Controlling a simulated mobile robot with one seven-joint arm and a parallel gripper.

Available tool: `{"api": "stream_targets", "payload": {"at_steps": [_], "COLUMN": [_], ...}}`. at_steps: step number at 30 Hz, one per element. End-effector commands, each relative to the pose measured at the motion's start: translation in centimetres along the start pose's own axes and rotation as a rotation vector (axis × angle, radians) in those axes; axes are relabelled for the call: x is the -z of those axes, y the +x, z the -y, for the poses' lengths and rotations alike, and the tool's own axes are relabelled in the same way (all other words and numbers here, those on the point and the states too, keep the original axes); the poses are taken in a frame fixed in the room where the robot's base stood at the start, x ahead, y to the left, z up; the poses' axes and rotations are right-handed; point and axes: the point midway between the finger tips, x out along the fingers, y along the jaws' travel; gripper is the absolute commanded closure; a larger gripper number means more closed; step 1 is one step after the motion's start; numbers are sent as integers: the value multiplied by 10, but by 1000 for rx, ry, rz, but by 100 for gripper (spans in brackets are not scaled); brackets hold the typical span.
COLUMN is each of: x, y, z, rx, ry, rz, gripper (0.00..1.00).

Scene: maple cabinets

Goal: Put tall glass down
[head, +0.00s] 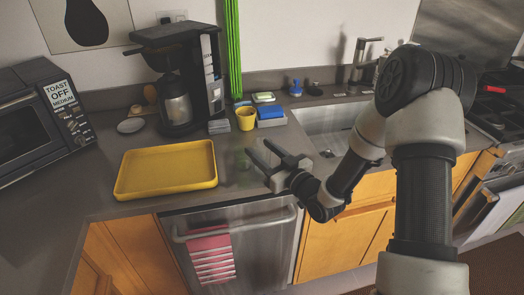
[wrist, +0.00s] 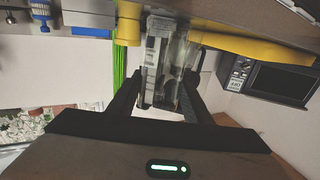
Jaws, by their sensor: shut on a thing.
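The tall glass is clear and hard to make out in the head view, a faint shape (head: 243,160) just right of the yellow tray. In the wrist view the glass (wrist: 163,62) stands between the two dark fingers, with the background showing through it. My gripper (head: 264,155) is shut on the glass over the front part of the counter (head: 240,184). It also shows in the wrist view (wrist: 164,88). That view is turned over, with the counter at the top. I cannot tell whether the glass base touches the counter.
A yellow tray (head: 167,188) lies to the left. A coffee maker (head: 182,80), yellow cup (head: 246,118) and blue sponge (head: 270,112) are behind. The sink (head: 325,128) is to the right. A dishwasher with a striped towel (head: 211,258) is below the counter's front edge.

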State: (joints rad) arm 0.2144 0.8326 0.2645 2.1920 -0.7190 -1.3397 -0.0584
Motion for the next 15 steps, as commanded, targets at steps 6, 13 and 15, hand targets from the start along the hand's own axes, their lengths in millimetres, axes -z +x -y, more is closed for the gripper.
{"api": "stream_targets", "payload": {"at_steps": [6, 13, 15], "x": [-4, -3, -2], "y": [0, 0, 0], "z": [0, 0, 0], "rx": [0, -1, -1], "ry": [0, 1, 1], "rz": [-1, 0, 0], "gripper": [82, 36, 36]}}
